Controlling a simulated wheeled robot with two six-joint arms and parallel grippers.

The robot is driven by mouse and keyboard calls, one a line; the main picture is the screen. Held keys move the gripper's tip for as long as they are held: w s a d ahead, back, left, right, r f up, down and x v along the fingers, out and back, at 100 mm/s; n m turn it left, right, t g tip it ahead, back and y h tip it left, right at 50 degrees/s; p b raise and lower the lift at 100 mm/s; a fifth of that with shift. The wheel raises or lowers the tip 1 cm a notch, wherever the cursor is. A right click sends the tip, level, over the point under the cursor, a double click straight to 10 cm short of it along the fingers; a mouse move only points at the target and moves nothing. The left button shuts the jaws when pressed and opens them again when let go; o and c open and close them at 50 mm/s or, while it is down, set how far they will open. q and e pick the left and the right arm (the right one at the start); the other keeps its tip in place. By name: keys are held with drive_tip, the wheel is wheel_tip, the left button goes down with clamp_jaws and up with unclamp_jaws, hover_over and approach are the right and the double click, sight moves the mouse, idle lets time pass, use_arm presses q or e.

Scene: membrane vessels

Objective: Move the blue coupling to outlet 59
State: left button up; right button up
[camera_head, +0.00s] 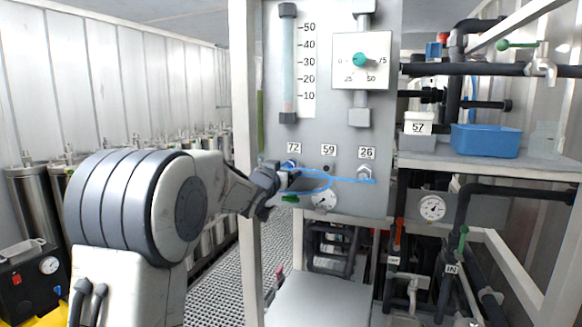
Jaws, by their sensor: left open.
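The grey panel (340,135) carries outlets labelled 72, 59 and 26 from left to right. A small blue part that looks like the blue coupling (291,164) shows under label 72, partly hidden by my gripper. Outlet 59 (327,168) shows as a small dark fitting with nothing on it. A thin blue hose (325,176) curves from near my gripper across the panel to below outlet 26 (365,172). My left gripper (287,179) is open, close to the panel just below outlet 72. Whether it touches the coupling cannot be told. My right gripper is not in view.
A teal-knobbed dial (360,60) and a tube gauge (287,65) are higher on the panel. A white frame post (245,150) stands at the panel's left. Pipes and a blue bin (485,141) are at right.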

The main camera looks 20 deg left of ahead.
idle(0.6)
use_arm(q)
clamp_jaws()
drive_tip(key=shift+s, duration=0.2)
drive_tip(key=shift+s+b, duration=0.3)
drive_tip(key=shift+s, duration=0.15)
drive_tip(key=shift+s+a+b, duration=0.1)
drive_tip(key=shift+s+b, duration=0.4)
drive_tip(key=shift+s, duration=1.9)
